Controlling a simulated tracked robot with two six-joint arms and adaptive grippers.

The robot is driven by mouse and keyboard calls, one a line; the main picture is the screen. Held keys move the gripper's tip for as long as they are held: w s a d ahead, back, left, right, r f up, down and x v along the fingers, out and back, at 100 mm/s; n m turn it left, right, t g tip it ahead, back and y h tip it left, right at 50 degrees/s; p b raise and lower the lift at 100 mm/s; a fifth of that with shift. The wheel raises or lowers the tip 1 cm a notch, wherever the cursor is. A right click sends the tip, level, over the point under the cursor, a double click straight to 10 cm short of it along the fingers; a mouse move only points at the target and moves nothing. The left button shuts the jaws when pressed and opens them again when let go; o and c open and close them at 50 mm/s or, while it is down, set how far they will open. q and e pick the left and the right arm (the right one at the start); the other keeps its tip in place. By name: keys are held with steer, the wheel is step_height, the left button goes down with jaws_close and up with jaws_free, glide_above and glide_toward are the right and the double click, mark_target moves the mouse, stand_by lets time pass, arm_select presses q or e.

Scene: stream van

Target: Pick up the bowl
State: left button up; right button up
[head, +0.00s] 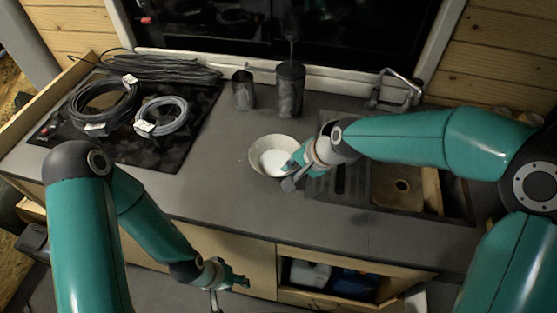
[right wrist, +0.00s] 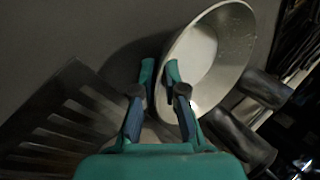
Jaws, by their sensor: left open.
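A pale round bowl (head: 257,154) is at the middle of the grey counter, left of the sink. It also shows in the right wrist view (right wrist: 226,62), its open side facing up and right. My right gripper (head: 287,170) is at the bowl's right rim. In the right wrist view its two fingers (right wrist: 160,72) are close together, one inside the bowl and one outside, with the rim between them. The fingertips hide that part of the rim. My left gripper (head: 232,282) is open and empty, low in front of the cabinet, away from the bowl.
A dark cup (head: 243,92) and a taller dark canister (head: 290,90) stand behind the bowl. Cable coils (head: 161,117) lie on the hob at left. A sink (head: 399,190) with a ridged drainer (right wrist: 68,108) is at right. The front counter at left-centre is clear.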

steer(key=shift+r, duration=0.2)
jaws_close()
steer(key=shift+r, duration=1.2)
step_height(320, 180, up, 17)
stand_by(0.4)
steer(key=shift+r, duration=0.15)
